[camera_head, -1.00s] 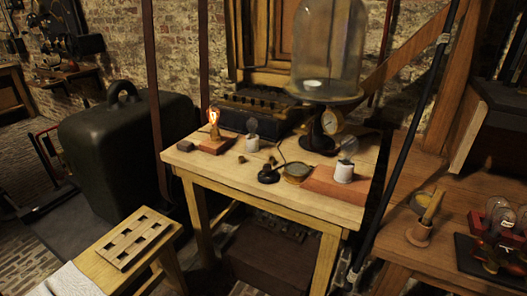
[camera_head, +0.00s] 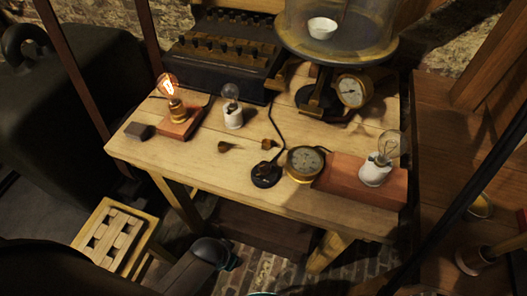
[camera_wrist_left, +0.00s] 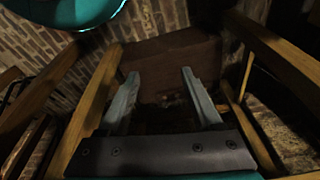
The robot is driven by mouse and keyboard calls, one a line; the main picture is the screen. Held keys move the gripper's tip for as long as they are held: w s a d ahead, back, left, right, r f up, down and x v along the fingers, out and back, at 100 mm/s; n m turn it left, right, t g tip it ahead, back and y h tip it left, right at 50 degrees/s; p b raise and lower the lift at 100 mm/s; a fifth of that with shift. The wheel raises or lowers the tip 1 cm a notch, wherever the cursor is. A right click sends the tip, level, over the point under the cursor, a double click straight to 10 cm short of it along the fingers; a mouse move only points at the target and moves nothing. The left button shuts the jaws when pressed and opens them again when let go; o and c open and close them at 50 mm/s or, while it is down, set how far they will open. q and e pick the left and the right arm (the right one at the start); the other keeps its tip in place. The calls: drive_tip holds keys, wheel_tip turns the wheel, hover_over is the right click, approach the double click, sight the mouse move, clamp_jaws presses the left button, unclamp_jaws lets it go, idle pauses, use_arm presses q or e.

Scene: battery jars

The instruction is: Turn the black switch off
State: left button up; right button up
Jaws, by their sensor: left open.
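A small round black switch (camera_head: 266,174) with a cord sits on the pale wooden table (camera_head: 210,170), near the front middle edge, left of a brass-rimmed gauge (camera_head: 304,163). Its lever position is too small to tell. A bulb (camera_head: 168,86) at the table's left glows orange. My left arm comes in at the bottom of the head view, below and in front of the table; its fingers cannot be made out there. In the left wrist view my left gripper (camera_wrist_left: 160,73) is open and empty, facing a dark brown box (camera_wrist_left: 180,55) between wooden legs. My right gripper is not in view.
Two unlit bulbs stand on white sockets (camera_head: 233,118) (camera_head: 375,173), the right one on a red-brown block (camera_head: 341,182). A glass bell jar (camera_head: 340,35) stands behind. A slotted stool (camera_head: 115,237) is at lower left. A dark diagonal pole (camera_head: 462,200) crosses the right side.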

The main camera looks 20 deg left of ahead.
use_arm(q)
drive_tip(key=w+d+r+m+t+h+p, duration=0.1)
drive_tip(key=w+d+r+p, duration=0.1)
drive_tip(key=r, duration=0.9)
drive_tip(key=w+d+r+p, duration=0.1)
drive_tip(key=w+d+r, duration=0.15)
drive_tip(key=r, duration=0.85)
drive_tip(key=w+d+r+m+g+h, duration=0.1)
drive_tip(key=w+d+r+m+h, duration=0.2)
drive_tip(key=w+d+r+m, duration=0.6)
wheel_tip(320, 180, up, 11)
drive_tip(key=m+g+y, duration=0.3)
drive_tip(key=m+y, duration=0.1)
drive_tip(key=m, duration=0.2)
hover_over(264, 165)
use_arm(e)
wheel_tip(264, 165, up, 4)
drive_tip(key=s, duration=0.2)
use_arm(q)
wheel_tip(264, 165, down, 15)
drive_tip(key=b, duration=0.3)
drive_tip(key=shift+f, duration=0.2)
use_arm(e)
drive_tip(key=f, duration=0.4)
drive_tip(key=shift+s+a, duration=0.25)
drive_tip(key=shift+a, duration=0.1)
use_arm(q)
drive_tip(key=shift+c, duration=0.3)
